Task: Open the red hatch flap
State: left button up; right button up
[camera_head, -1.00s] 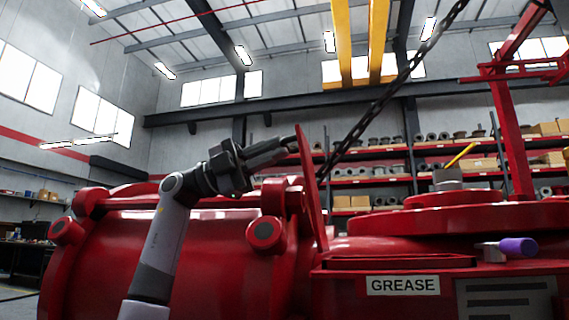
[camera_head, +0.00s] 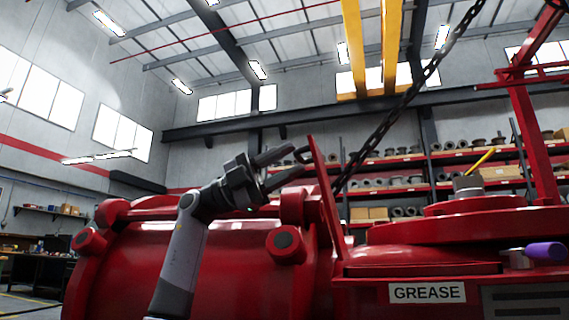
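The red hatch flap (camera_head: 328,205) stands raised on edge at the left end of the flat red hatch area (camera_head: 420,269), above the GREASE label. It leans a little to the left. A dark curved handle (camera_head: 302,154) sticks out from the flap's left face near its top. My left gripper (camera_head: 297,160) is left of the flap, its two dark fingers spread apart and pointing at the handle. The handle's loop shows at the fingertips, and the fingers are not closed on it. My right gripper is not in view.
The big red valve body (camera_head: 210,265) fills the lower left, below my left arm. A dark chain (camera_head: 400,105) hangs diagonally behind the flap. A purple-handled tool (camera_head: 545,251) lies at the right. Shelves with parts stand behind. Air above the body's left is free.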

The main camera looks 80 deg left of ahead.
pick_arm(q)
jog(key=v, duration=0.7)
dwell(0.6)
